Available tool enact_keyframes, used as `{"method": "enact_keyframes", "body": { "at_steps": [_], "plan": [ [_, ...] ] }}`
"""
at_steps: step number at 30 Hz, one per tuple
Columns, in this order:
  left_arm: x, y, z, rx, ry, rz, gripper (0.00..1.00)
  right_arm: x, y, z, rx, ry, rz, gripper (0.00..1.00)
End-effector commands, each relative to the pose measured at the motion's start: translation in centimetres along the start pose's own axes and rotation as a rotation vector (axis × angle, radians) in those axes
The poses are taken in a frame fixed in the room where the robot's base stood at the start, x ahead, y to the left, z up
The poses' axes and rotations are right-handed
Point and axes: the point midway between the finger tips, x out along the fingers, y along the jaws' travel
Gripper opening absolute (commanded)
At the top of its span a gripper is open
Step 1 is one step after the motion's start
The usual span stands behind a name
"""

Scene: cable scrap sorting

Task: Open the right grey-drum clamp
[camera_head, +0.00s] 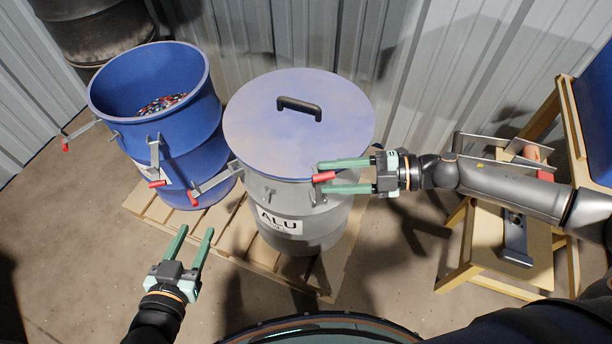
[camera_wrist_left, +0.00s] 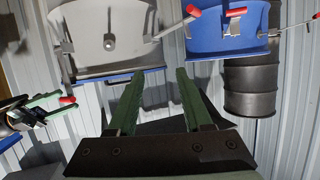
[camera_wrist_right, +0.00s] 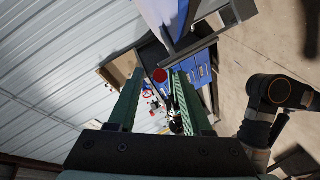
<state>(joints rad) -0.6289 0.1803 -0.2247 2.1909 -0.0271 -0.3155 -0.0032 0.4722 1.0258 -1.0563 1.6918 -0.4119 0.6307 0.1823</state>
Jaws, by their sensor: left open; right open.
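The grey drum (camera_head: 320,225) with the ALU label stands on a pallet under a blue lid (camera_head: 297,130) with a black handle. Its right clamp's red grip (camera_head: 323,177) lies between the fingertips of my open right gripper (camera_head: 322,177), near the lid's rim. In the right wrist view the red grip (camera_wrist_right: 160,75) shows end-on between the fingers, with a gap visible beside it. The drum's left clamp (camera_head: 212,183) sticks outward to the left. My left gripper (camera_head: 196,231) is open and empty, in front of the pallet. The left wrist view also shows the grey drum (camera_wrist_left: 100,25).
An open blue drum (camera_head: 185,135) with scrap inside and red-gripped clamps stands left of the grey drum. A dark drum (camera_head: 100,30) is behind it. A wooden stand (camera_head: 470,250) is at the right. Corrugated wall runs behind; the floor at the front left is clear.

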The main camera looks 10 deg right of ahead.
Motion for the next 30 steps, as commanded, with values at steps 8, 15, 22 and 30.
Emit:
{"method": "enact_keyframes", "body": {
  "at_steps": [8, 15, 22, 30],
  "plan": [
    [0.1, -0.3, -2.2, 0.025, 0.089, -0.006, 0.50, 4.7, 0.0, 0.0, 0.001, 0.001, 0.002, 0.50],
    [0.0, -0.4, -3.2, 0.034, 0.123, -0.008, 0.50, 5.8, 0.0, 0.0, 0.000, -0.001, 0.001, 0.50],
    [0.0, -0.5, -3.2, 0.035, 0.124, -0.009, 0.50, 5.8, 0.0, 0.0, 0.001, -0.002, 0.001, 0.47],
    [0.0, -0.5, -3.2, 0.035, 0.121, -0.009, 0.50, 5.8, 0.0, 0.0, 0.001, -0.002, 0.001, 0.17]
  ]
}}
